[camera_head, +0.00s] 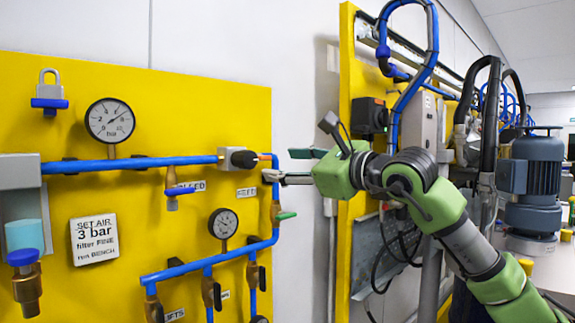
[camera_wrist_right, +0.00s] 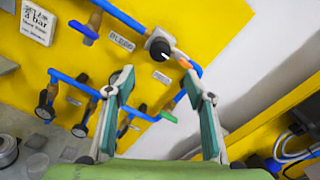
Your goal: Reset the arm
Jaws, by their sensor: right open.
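My right arm (camera_head: 430,200) reaches in from the lower right, with green and grey links. Its gripper (camera_head: 280,166) points left toward the yellow panel, just right of a black knob (camera_head: 243,158) on the blue pipe. In the right wrist view my gripper (camera_wrist_right: 158,82) has its two green-padded fingers spread apart with nothing held between them. The black knob (camera_wrist_right: 160,48) lies beyond the fingertips there. A green-handled valve (camera_head: 286,215) sits below the gripper; its handle (camera_wrist_right: 168,116) shows between the fingers in the wrist view. My left gripper is not in view.
The yellow panel (camera_head: 160,100) carries blue pipes, a large gauge (camera_head: 110,120), a smaller gauge (camera_head: 223,223) and several valves. A second yellow panel (camera_head: 347,110) with hoses stands behind my arm. A grey-blue motor (camera_head: 535,180) is at the right. Bare white wall (camera_head: 300,90) lies between the panels.

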